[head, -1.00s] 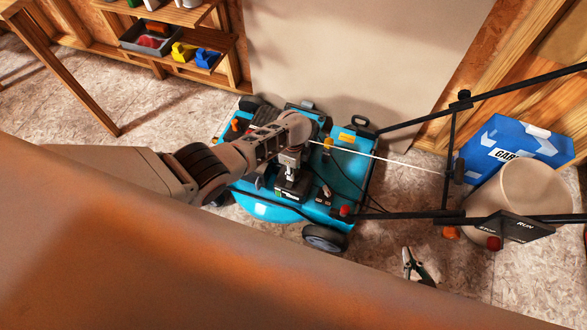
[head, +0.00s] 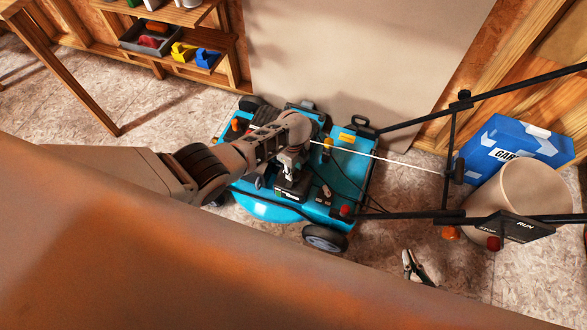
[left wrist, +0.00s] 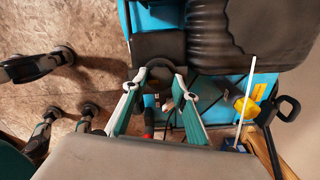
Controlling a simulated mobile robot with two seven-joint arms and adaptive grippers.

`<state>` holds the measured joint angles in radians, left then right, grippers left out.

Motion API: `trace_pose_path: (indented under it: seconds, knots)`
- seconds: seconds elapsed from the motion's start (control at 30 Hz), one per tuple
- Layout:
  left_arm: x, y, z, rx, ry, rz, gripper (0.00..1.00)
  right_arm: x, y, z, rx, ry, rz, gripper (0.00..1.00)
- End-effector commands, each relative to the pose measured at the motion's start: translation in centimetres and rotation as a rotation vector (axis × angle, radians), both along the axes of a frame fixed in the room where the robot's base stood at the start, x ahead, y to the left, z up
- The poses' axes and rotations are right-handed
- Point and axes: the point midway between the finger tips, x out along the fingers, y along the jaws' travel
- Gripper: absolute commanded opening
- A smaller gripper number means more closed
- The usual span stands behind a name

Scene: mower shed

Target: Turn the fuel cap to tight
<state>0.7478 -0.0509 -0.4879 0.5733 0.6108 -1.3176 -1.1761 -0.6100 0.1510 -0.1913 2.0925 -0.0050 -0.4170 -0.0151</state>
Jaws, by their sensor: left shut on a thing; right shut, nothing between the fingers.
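The blue mower (head: 345,185) stands on the floor, with a black engine part (head: 292,190) on its deck. My left gripper (head: 291,172) points down at the engine part. In the left wrist view, its two green-edged fingers (left wrist: 156,76) are closed in on a dark round cap (left wrist: 158,70), which I take to be the fuel cap. The fingers and wrist hide the cap in the head view, and I cannot read any mark on it. My right gripper (head: 412,268) is shut and empty, low on the right, apart from the mower.
A black handlebar (head: 410,215) reaches right from the mower, with a RUN/STOP sign (head: 512,228). A white cord (head: 385,158) stretches to it. A blue bag (head: 510,145) and a beige bin (head: 520,190) stand at the right. A wooden shelf (head: 225,75) is behind.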

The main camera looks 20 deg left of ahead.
Motion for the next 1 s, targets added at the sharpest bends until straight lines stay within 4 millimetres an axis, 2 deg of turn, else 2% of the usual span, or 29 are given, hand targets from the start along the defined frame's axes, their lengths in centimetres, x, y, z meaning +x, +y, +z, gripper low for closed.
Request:
trace_pose_path:
  seconds: [0.03, 0.07, 0.1, 0.57, 0.87, 1.0]
  knots:
    - [-0.2, 0.1, -0.2, 0.002, 0.004, -0.001, 0.36, 0.0, 0.0, 0.0, 0.0, 0.0, 0.0, 0.0]
    - [-0.2, 0.1, -0.2, 0.002, 0.004, -0.001, 0.43, 0.0, 0.0, 0.0, 0.0, 0.0, 0.0, 0.0]
    - [-0.2, 0.1, -0.2, 0.002, 0.004, -0.001, 0.45, 0.0, 0.0, 0.0, 0.001, 0.0, -0.001, 0.0]
    - [0.0, -0.1, 0.4, -0.002, 0.0, 0.0, 0.45, 0.5, 0.2, 0.3, 0.007, -0.009, -0.005, 0.0]
    - [-0.1, 0.1, 3.1, 0.0, -0.002, 0.0, 0.45, 0.4, 0.1, 0.2, 0.005, -0.007, -0.004, 0.0]
    - [0.0, -0.1, 5.3, -0.002, -0.002, -0.001, 0.45, 0.4, 0.1, 0.2, 0.005, -0.007, -0.004, 0.0]
